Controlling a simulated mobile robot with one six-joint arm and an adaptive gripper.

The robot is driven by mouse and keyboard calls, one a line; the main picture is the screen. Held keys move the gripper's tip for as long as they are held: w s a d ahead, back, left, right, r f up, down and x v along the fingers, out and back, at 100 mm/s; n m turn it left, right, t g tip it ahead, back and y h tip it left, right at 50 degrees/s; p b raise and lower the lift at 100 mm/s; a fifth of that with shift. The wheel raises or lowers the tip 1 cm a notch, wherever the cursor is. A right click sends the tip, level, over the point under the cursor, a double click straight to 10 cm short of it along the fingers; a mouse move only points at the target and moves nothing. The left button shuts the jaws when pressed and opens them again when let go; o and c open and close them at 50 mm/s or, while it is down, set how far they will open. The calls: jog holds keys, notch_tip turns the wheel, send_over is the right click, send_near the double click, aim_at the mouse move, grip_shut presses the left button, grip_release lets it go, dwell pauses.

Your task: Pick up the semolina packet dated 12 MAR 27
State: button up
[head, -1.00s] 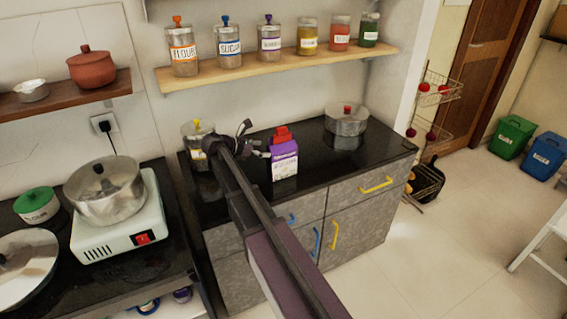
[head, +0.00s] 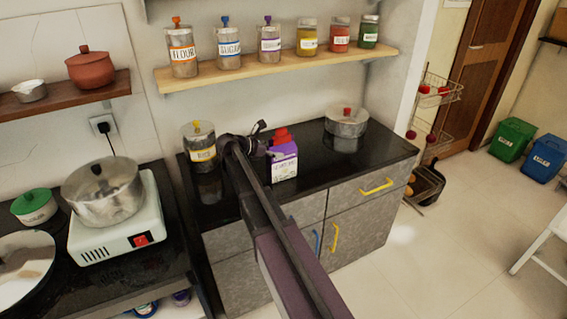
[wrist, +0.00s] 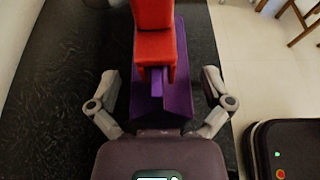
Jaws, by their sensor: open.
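A purple and white packet (head: 285,162) with a red clip (head: 282,136) on its top stands upright on the black counter. Its label is too small to read for certain, and I see no legible date. In the wrist view the purple packet (wrist: 181,75) and red clip (wrist: 155,42) are straight ahead. My gripper (wrist: 160,84) is open, with one finger on each side of the packet and visible gaps between. In the head view my gripper (head: 268,146) is at the packet's left side and hides a little of its edge.
A yellow-labelled jar (head: 201,146) stands left of my arm on the same counter (head: 320,172). A lidded steel pot (head: 346,122) stands to the packet's right. A wooden shelf (head: 290,66) with several jars runs above. Clear counter lies between packet and pot.

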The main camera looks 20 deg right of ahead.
aim_at(288, 142)
jog(key=shift+d+f, duration=0.2)
jog(key=shift+d, duration=0.25)
jog(key=c, duration=1.2)
jog(key=shift+o, duration=0.2)
jog(key=shift+r, duration=0.15)
jog(key=shift+r+p, duration=1.75)
jog(key=shift+p, duration=0.05)
jog(key=s+d+r+p, duration=0.1)
jog(key=s+d, duration=0.9)
jog(key=d, duration=0.2)
jog(key=shift+s+r, duration=0.15)
jog(key=shift+s, duration=0.2)
